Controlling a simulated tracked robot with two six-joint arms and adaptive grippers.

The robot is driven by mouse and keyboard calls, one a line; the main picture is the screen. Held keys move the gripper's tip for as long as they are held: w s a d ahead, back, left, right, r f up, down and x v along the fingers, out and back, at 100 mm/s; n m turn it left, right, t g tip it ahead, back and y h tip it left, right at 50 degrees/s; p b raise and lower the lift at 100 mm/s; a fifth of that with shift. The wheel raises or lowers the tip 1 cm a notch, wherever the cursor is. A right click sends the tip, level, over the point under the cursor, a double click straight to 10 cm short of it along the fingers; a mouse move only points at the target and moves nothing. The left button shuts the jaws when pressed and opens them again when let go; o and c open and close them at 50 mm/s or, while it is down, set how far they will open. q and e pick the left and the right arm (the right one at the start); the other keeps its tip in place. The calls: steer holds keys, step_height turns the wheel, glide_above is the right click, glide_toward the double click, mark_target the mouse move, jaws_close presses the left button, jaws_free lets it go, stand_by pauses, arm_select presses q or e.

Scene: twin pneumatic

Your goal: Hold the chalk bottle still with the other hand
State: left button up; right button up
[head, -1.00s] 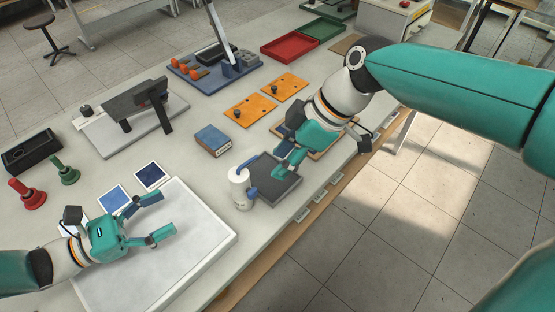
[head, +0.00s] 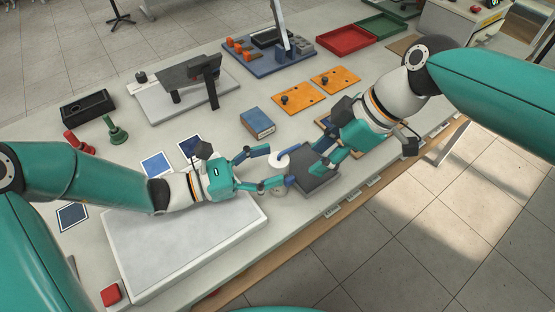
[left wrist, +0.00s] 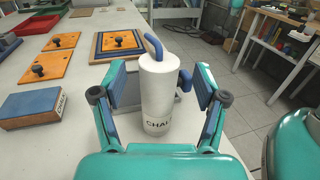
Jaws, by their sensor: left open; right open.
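The chalk bottle (head: 281,164) is a white cylinder standing upright on the bench. In the left wrist view the bottle (left wrist: 157,95) shows a bent blue spout on top, a blue piece at its right side and dark lettering low down. My left gripper (head: 272,167) is open, with one finger on each side of the bottle. The left wrist view shows gaps between the fingers and the bottle. My right gripper (head: 320,160) is open, to the right of the bottle, over a dark grey pad. Its fingertips are partly hard to make out.
The dark grey pad (head: 318,180) lies right of the bottle. A blue-topped block (head: 257,121) lies behind it, and orange plates (head: 298,97) farther back. A large white-topped slab (head: 180,245) lies under my left arm. The bench's front edge is close.

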arm_select(q)
steer(key=shift+x, duration=1.35)
steer(key=shift+c, duration=0.2)
steer(key=c, duration=1.3)
steer(key=shift+c, duration=0.2)
arm_select(e)
jaws_close()
